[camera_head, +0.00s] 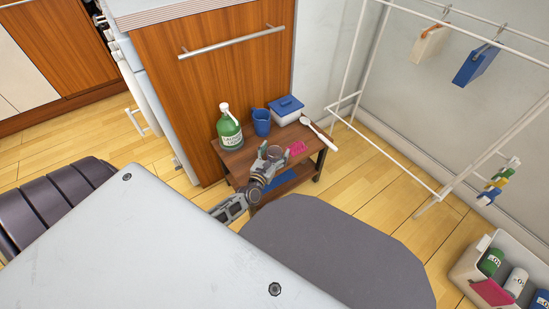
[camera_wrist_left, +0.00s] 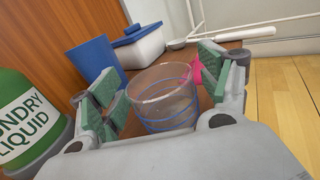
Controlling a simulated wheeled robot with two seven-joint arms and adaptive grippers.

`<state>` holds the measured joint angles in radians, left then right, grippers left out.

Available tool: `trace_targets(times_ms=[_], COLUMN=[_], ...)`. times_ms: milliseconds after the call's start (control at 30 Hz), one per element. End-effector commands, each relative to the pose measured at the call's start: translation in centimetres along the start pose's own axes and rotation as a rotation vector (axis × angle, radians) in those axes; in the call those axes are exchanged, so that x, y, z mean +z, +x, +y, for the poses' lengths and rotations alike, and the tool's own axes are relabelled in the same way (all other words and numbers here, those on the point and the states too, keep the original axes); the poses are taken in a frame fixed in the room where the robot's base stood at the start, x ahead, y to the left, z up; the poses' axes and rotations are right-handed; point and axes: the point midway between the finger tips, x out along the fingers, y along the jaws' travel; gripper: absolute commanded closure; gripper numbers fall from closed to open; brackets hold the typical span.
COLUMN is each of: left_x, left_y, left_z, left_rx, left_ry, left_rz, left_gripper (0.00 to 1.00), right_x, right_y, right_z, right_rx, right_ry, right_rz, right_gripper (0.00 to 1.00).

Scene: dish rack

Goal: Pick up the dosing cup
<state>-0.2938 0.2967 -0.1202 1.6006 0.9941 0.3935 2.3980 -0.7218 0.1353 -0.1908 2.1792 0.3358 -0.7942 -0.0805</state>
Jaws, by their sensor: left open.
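A clear cup with blue rings (camera_wrist_left: 166,98), which looks like the dosing cup, stands upright on the small brown table in the left wrist view. My left gripper (camera_head: 274,158) is open above the front of this table; in the left wrist view its green-padded fingers (camera_wrist_left: 160,88) lie to either side of the cup. The pads look apart from the cup, and nothing is held. The cup's lower front is hidden by my gripper's body. In the head view the cup is too small and covered to make out clearly. My right gripper is in neither view.
A drying rack (camera_head: 385,162) stands at the right.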

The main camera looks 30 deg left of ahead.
Motion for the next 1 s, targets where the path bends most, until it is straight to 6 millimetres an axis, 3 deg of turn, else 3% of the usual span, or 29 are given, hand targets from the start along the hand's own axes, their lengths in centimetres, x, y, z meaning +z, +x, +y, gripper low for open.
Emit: trace_targets(times_ms=[467,800,1000], left_x=[0.02,0.02,0.03], left_y=[0.06,0.05,0.06], left_z=[0.01,0.01,0.01], left_rx=[0.0,0.0,0.0], left_ry=[0.001,0.001,0.001], left_rz=[0.0,0.0,0.0], left_gripper=[0.24,0.68,0.69], right_x=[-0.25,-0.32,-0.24], right_y=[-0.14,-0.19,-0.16], right_z=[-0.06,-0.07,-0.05], right_rx=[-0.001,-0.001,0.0], right_ry=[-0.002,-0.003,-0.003], right_rz=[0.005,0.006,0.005], right_gripper=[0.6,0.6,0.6])
